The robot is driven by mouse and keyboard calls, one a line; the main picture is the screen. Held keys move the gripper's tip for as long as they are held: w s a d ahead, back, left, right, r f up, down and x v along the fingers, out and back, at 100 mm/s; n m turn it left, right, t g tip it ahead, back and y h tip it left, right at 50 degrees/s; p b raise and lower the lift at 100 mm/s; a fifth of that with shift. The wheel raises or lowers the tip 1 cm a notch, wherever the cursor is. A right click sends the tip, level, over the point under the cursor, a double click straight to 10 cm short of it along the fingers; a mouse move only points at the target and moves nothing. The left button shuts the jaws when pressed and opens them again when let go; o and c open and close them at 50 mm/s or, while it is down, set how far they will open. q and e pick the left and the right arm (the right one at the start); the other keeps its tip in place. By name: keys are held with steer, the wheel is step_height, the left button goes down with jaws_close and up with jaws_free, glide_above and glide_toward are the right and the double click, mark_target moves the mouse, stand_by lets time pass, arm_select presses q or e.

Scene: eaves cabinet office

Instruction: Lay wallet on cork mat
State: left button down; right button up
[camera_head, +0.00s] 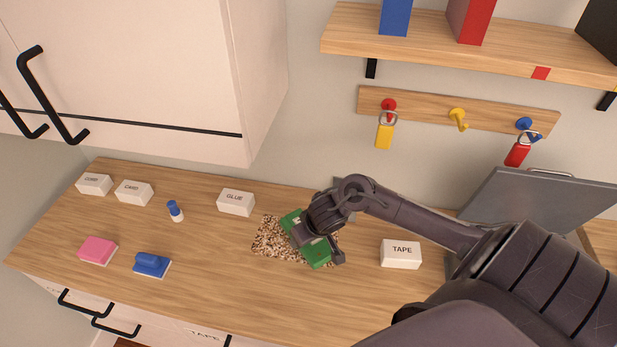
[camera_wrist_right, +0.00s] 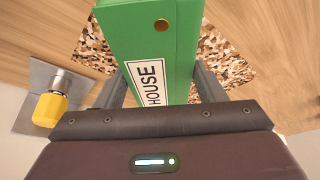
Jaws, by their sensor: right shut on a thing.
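The green wallet (camera_head: 316,252) is over the speckled brown cork mat (camera_head: 270,243) in the head view. In the right wrist view the wallet (camera_wrist_right: 150,40) shows a brass stud and a white label reading HOUSE, with the mat (camera_wrist_right: 222,55) behind it. My right gripper (camera_head: 318,240) is shut on the wallet, with a finger on either side of it in the wrist view (camera_wrist_right: 165,88). I cannot tell whether the wallet touches the mat. The gripper hides part of both. My left gripper is not in view.
White boxes marked GLUE (camera_head: 236,202) and TAPE (camera_head: 401,253) stand on either side of the mat. A pink block (camera_head: 97,249), a blue block (camera_head: 151,264) and a small bottle (camera_head: 175,211) are at left. A grey panel (camera_head: 530,205) stands at right. The front middle counter is clear.

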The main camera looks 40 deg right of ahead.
steer(key=shift+f, duration=0.15)
steer(key=o, duration=1)
steer(key=shift+d+f, duration=0.1)
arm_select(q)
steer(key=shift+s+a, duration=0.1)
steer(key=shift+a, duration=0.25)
arm_select(e)
steer(key=shift+r, duration=0.5)
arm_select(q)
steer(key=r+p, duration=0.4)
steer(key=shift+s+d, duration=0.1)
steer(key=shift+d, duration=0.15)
arm_select(e)
steer(key=v, duration=1.1)
steer(key=shift+s+r, duration=0.15)
steer(key=shift+r, duration=0.1)
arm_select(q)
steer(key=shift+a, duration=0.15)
arm_select(e)
steer(key=shift+f, duration=0.1)
